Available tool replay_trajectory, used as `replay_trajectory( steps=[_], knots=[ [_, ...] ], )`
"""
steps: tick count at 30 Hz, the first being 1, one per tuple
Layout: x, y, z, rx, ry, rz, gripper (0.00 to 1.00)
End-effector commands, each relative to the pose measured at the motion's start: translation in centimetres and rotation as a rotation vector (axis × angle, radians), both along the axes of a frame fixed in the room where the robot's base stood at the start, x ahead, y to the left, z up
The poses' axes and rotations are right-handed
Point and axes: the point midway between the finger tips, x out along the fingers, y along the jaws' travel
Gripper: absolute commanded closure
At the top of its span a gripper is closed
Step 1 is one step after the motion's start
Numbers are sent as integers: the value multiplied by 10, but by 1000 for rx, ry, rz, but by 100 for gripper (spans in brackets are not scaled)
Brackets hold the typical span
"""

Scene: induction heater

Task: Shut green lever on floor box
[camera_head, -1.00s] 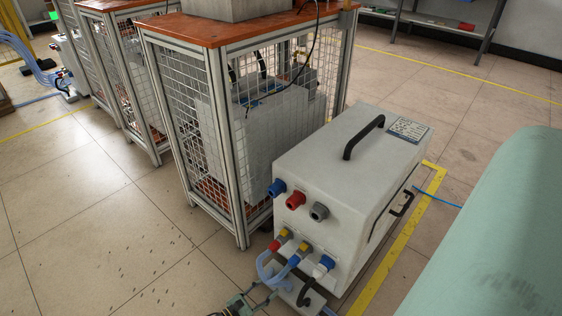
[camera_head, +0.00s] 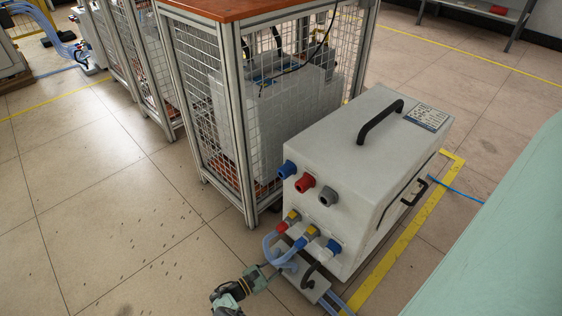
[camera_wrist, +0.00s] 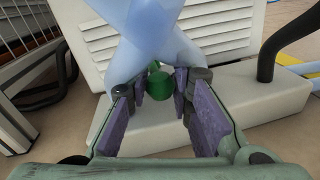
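The green lever (camera_wrist: 159,84) shows in the wrist view as a round green knob on a low pale floor box (camera_wrist: 245,115). My gripper (camera_wrist: 163,98) is open, its two purple-padded fingers on either side of the knob, with gaps that look small. I cannot tell whether either finger touches it. In the head view, the floor box (camera_head: 297,277) lies in front of the large white heater unit, and my gripper (camera_head: 268,272) is at its left side. The lever cannot be made out there.
Light blue hoses (camera_wrist: 150,30) cross just above the lever. A black curved handle or hose (camera_wrist: 275,50) rises at the right of the floor box. The white heater unit (camera_head: 350,165) and a mesh cage (camera_head: 245,100) stand behind. The floor at left is clear.

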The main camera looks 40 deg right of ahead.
Motion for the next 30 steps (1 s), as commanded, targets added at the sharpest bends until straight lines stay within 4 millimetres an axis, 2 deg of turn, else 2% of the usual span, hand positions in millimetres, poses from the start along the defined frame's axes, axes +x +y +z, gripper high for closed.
replay_trajectory(
  steps=[7, 23, 30],
  knots=[
    [0, 0, 0, 0, 0, 0, 100],
    [0, 0, 0, 0, 0, 0, 100],
    [8, -1, -1, 0, -1, 22, 100]
  ],
)
